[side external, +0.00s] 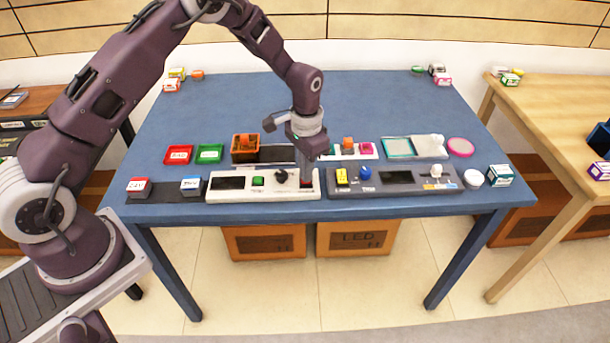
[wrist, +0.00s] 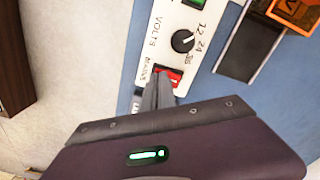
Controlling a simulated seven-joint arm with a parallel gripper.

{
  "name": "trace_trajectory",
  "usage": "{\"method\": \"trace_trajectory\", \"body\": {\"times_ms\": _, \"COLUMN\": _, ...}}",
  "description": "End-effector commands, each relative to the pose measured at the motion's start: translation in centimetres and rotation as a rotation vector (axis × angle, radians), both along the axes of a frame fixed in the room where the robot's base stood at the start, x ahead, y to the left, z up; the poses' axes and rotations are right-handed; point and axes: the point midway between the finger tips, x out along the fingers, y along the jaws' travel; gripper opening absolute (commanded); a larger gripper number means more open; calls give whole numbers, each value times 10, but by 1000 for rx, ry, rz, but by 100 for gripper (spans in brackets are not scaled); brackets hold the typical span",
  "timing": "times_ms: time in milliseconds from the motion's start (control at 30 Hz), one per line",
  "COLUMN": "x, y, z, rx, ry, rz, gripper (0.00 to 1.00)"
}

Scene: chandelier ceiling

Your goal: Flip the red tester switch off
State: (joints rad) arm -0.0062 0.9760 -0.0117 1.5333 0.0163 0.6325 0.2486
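The white tester panel (side external: 236,194) lies near the front edge of the blue table. It has a dark display, a green switch (side external: 258,181), a black knob (side external: 281,175) and a red switch at its right end. In the wrist view the red switch (wrist: 174,77) shows beside the knob (wrist: 183,41). My gripper (wrist: 160,82) points down at the red switch, its fingertips at or just over it. The fingers look together, with nothing seen between them. They partly cover the switch, so I cannot tell whether they touch it or how it is set.
A grey panel (side external: 432,187) with a yellow switch and a blue knob sits close on the right. Behind are an orange bin (side external: 245,146), a red tray (side external: 179,155) and a green tray (side external: 210,153). The table's far half (side external: 350,100) is mostly clear.

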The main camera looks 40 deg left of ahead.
Motion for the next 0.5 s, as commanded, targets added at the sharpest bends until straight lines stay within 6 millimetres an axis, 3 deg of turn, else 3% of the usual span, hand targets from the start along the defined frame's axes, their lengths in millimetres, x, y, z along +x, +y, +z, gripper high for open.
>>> {"method": "trace_trajectory", "body": {"times_ms": 167, "x": 0, "y": 0, "z": 0, "rx": 0, "ry": -1, "rz": 0, "gripper": 0}}
{"method": "trace_trajectory", "body": {"times_ms": 500, "x": 1, "y": 0, "z": 35, "rx": -1, "ry": -2, "rz": 0, "gripper": 0}}
